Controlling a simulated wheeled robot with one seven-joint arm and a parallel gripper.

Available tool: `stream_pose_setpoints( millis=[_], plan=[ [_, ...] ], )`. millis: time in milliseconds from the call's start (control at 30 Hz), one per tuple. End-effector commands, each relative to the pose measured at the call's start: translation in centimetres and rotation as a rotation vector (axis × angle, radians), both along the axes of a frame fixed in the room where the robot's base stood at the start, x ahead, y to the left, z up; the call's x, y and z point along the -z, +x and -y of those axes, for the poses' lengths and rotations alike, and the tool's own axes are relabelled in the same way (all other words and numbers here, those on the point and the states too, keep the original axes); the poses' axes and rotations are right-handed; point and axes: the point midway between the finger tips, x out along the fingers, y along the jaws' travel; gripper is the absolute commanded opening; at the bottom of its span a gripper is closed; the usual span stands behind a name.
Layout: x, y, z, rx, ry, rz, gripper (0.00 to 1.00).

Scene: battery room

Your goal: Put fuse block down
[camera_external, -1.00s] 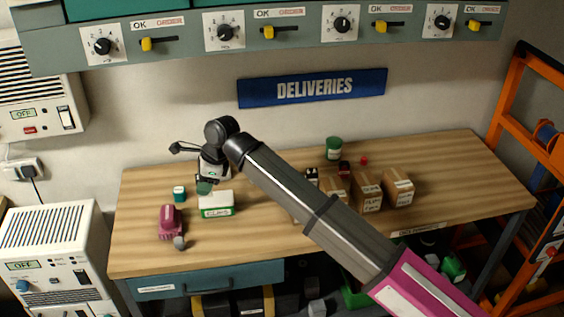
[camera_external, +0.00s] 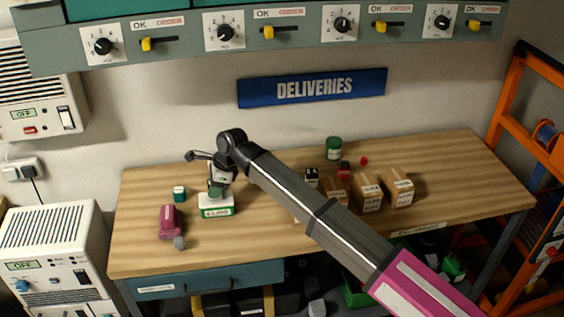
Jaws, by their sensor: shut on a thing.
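My gripper (camera_external: 217,187) is above the left part of the wooden workbench, pointing down. It is shut on a small dark green block, the fuse block (camera_external: 216,191), which is partly hidden by the fingers. The block is right over a white and green labelled box (camera_external: 217,208) on the bench. I cannot tell whether the block touches the box top.
On the workbench (camera_external: 290,225), a small teal block (camera_external: 179,194) and a pink device (camera_external: 170,222) stand to the left. Cardboard boxes (camera_external: 368,194), a green can (camera_external: 333,148) and small dark items stand to the right. My arm crosses over the middle.

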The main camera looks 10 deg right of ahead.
Motion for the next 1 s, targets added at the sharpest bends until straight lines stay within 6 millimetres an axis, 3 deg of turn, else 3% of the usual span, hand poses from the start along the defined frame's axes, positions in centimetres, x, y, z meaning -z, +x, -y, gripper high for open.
stream_pose_setpoints(
  millis=[333,367,400,433,767,1000],
  plan=[
    [0.3,0.0,0.0,0.0,0.0,0.0,0.06],
    [0.3,0.0,0.0,0.0,0.0,0.0,0.41],
    [0.3,0.0,0.0,0.0,0.0,0.0,0.54],
    [0.2,0.0,0.0,0.0,0.0,0.0,0.57],
    [-0.1,0.0,0.0,0.0,0.0,0.0,0.57],
    [-3.1,0.0,1.2,0.001,0.002,0.002,0.57]
  ],
)
